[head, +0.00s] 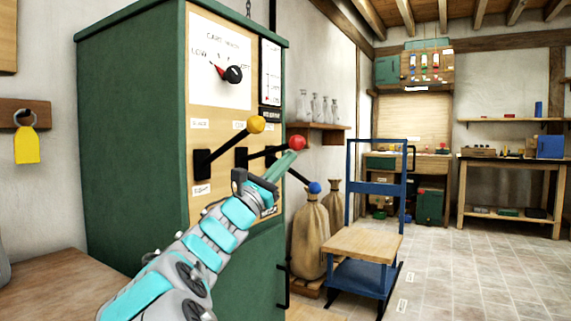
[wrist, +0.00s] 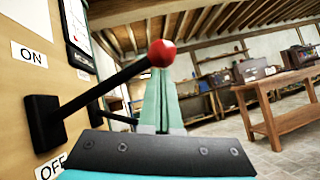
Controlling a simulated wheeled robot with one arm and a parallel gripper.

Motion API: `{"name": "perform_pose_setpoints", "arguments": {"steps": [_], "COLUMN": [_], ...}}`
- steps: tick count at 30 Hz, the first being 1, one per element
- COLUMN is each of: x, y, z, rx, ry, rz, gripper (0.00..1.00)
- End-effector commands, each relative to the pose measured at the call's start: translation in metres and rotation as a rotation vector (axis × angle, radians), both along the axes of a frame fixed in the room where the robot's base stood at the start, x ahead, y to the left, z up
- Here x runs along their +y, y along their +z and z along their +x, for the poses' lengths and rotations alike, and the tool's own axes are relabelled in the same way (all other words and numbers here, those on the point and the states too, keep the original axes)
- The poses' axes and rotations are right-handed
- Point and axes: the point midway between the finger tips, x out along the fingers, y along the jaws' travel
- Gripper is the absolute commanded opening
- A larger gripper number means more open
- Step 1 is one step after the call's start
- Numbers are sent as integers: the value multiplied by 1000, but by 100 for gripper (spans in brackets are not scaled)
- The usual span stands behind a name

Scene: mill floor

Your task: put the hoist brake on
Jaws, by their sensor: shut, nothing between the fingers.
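A green cabinet (head: 135,130) has a pale front panel with three black levers, knobbed yellow (head: 256,124), red (head: 296,143) and blue (head: 315,187). Their small name labels cannot be read, so I cannot tell which is the hoist brake. In the wrist view the red-knobbed lever (wrist: 105,88) slants up and outward from its black mount, between an ON label (wrist: 29,54) above and an OFF label (wrist: 50,167) below. My gripper (head: 285,165) is shut and empty, its fingertips (wrist: 161,80) close by the red knob; I cannot tell whether they touch.
A dial with a red pointer (head: 232,74) sits above the levers. Sacks (head: 310,235) and a blue trolley with a wooden top (head: 362,244) stand right of the cabinet. A wooden bench (head: 28,280) is at lower left.

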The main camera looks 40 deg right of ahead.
Motion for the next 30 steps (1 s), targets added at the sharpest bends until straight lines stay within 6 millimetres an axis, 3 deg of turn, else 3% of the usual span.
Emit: {"name": "perform_pose_setpoints", "arguments": {"steps": [12,30], "x": [2,2], "y": [39,40], "z": [2,6], "rx": [185,250], "ry": [-3,-1], "rz": [-84,-104], "gripper": [0,0]}}
